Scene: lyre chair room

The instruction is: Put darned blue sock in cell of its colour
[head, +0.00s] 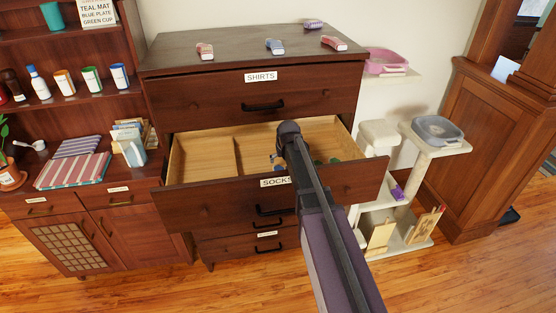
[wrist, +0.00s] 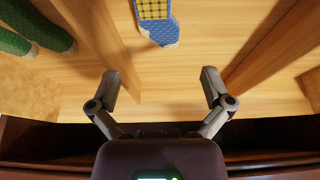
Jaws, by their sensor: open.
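A blue sock (wrist: 155,25) with a yellow-and-dark grid patch lies in a middle cell of the open socks drawer (head: 205,205), between two wooden dividers. Its upper end is cut off in the wrist view. A bit of blue (head: 277,162) shows in that cell in the head view, beside my arm. My gripper (wrist: 161,82) is open and empty over the same cell, with the sock beyond its fingertips and not touching them. In the head view my arm hides the fingers. Another blue sock (head: 275,46) lies on the dresser top; whether it is darned cannot be told.
Green socks (wrist: 40,38) lie in the neighbouring cell, past a divider (wrist: 95,30). The drawer's left cell (head: 203,155) looks empty. Reddish socks (head: 334,43) and a purple one (head: 313,24) lie on the dresser top (head: 240,52), which overhangs the drawer's back. A cat tree (head: 385,205) stands at right.

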